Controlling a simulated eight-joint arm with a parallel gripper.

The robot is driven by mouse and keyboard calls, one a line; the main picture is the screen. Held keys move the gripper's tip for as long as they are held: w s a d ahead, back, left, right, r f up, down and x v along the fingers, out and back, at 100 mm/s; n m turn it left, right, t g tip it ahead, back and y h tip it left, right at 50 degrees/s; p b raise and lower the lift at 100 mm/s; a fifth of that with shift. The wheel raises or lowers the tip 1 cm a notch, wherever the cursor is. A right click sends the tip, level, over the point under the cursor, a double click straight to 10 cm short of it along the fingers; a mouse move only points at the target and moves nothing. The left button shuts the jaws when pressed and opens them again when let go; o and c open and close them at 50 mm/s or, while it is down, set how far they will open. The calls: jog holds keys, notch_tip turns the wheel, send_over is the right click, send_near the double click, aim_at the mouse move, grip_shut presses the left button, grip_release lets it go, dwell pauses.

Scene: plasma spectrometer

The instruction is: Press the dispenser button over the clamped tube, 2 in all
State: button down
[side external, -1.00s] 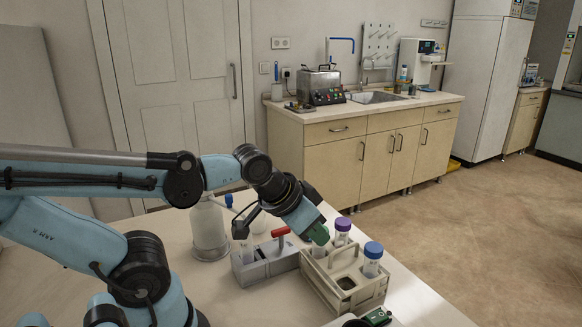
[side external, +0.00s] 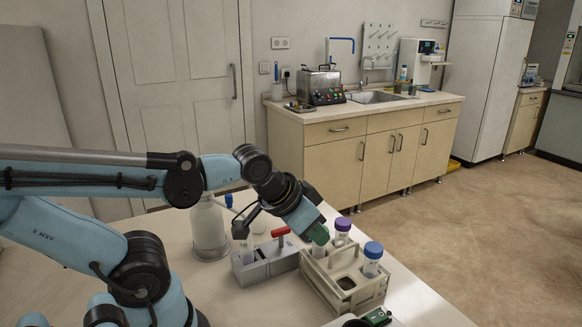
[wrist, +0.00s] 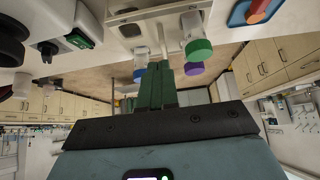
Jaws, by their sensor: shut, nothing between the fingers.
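My gripper (side external: 319,233), with green fingers, is shut and empty. In the side external view it points down at the tube rack (side external: 361,300), by a green-capped tube; contact cannot be told. The wrist view also shows the shut fingers (wrist: 163,75), with the green cap (wrist: 198,50) just beside them. A grey clamp block (side external: 270,268) with a red lever (side external: 281,232) sits left of the rack. A clear tube (side external: 246,251) seems to stand in it, under a dark dispenser head (side external: 240,229). I cannot make out the button.
The rack also holds a purple-capped tube (side external: 342,230) and a blue-capped tube (side external: 372,257). A whitish bottle (side external: 209,232) stands behind the clamp block. A dark device with green (side external: 377,316) lies at the front edge. Bare table (side external: 245,306) lies in front of the clamp block.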

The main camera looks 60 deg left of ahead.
jog(key=s+a+r+n+g+y, duration=0.4)
jog(key=s+a+r, duration=0.3)
jog(key=a, duration=0.5)
jog(key=s+a+r+n+g+y, duration=0.4)
jog(key=s+a+r+n+y, duration=0.1)
jog(key=a+r, duration=0.6)
jog(key=shift+s+a+r+n, duration=0.3)
jog(key=shift+s+a+n, duration=0.3)
jog(key=shift+s, duration=0.5)
jog(key=shift+d, duration=0.1)
jog(key=shift+f, duration=4.45)
jog(key=shift+f, duration=0.1)
jog(key=shift+f, duration=0.3)
